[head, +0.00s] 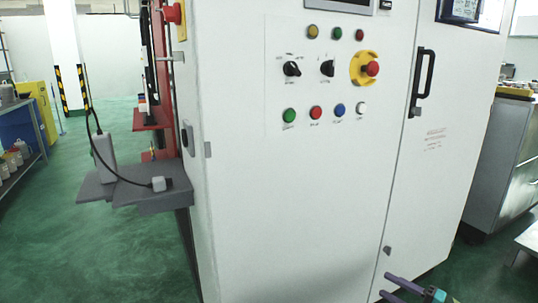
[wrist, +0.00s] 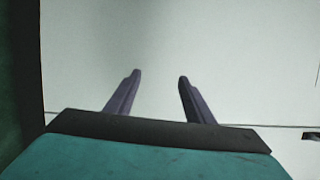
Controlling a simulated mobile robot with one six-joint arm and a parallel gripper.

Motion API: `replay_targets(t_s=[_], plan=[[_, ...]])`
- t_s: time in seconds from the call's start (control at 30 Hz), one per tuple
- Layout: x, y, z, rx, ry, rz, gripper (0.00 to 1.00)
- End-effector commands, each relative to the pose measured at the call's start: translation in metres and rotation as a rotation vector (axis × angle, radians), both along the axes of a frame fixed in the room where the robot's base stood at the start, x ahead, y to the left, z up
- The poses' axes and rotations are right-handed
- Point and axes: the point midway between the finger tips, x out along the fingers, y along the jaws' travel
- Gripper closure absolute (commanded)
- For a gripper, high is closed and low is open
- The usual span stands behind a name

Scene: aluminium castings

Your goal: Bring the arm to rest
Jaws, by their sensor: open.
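My gripper (wrist: 158,80) shows in the wrist view with its two purple fingers apart and nothing between them. It also shows in the head view (head: 386,286) at the bottom edge, right of centre, in front of the lower part of the white cabinet (head: 290,210). In the wrist view the fingers point at a plain pale surface (wrist: 230,50). I cannot tell how far the fingertips are from it. Most of my arm is outside the head view.
The cabinet carries several buttons, a red emergency stop (head: 373,69) and a black door handle (head: 421,83). A grey shelf (head: 160,190) with a cabled device sticks out at its left. A metal bench (head: 505,165) stands at the right. Green floor (head: 90,240) is open at the left.

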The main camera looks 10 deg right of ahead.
Motion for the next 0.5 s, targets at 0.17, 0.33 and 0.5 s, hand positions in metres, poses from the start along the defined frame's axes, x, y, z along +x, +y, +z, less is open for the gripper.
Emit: replay_targets(t_s=[0.17, 0.33, 0.5], plan=[[0.025, 0.059, 0.002, 0.014, 0.045, 0.106, 0.52], [0.040, 0.115, -0.006, 0.014, 0.100, 0.205, 0.52], [0.046, 0.171, -0.017, 0.004, 0.166, 0.304, 0.52]])
